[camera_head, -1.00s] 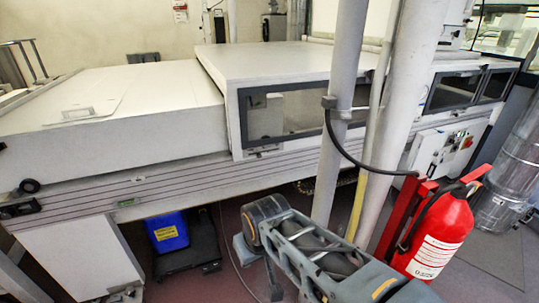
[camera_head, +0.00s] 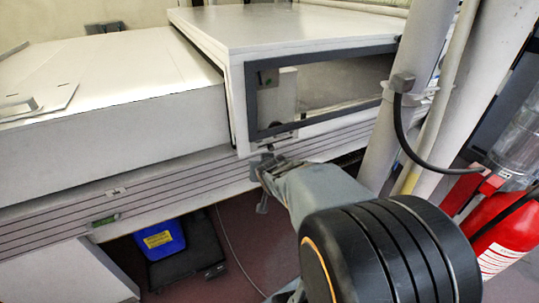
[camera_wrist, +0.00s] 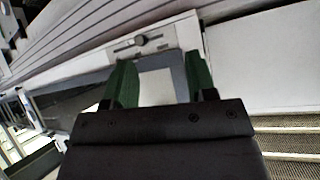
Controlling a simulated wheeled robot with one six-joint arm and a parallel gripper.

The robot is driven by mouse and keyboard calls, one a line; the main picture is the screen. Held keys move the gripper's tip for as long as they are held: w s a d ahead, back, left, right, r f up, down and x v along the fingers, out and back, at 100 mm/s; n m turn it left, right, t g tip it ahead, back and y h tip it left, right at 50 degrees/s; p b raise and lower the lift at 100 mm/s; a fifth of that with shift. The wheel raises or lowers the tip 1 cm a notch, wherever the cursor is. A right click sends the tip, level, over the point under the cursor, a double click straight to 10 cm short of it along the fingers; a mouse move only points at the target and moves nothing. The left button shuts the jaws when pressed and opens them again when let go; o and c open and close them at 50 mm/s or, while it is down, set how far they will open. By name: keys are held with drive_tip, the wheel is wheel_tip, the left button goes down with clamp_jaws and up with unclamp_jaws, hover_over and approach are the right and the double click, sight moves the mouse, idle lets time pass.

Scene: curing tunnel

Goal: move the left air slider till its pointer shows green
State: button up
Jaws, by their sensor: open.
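In the wrist view a small slider (camera_wrist: 138,41) with a dark knob in a slot sits on a pale strip of the machine. I cannot tell whether it is the left air slider, and no pointer colour can be read. My gripper (camera_wrist: 160,64) is open, its two green fingers spread and empty, with the slider beyond the fingertips and apart from them. In the head view my gripper (camera_head: 264,166) is just below the lower left corner of the machine's window (camera_head: 320,92); my arm hides part of this area.
A small green piece (camera_head: 105,220) sits on the grooved rail at left. A pale post (camera_head: 400,100) with a black cable and a red fire extinguisher (camera_head: 500,235) stand at right.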

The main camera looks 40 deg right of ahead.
drive_tip(key=w+d+f+m+t+b, duration=0.2)
drive_tip(key=d+f+t, duration=0.15)
drive_tip(key=d, duration=0.25)
drive_tip(key=m+t+y+b, duration=0.2)
drive_tip(key=t+b, duration=0.1)
drive_tip(key=t, duration=0.2)
approach(272, 150)
drive_tip(key=w, duration=0.6)
drive_tip(key=w+d, duration=0.1)
drive_tip(key=w, duration=0.3)
drive_tip(key=shift+r, duration=0.2)
clamp_jaws()
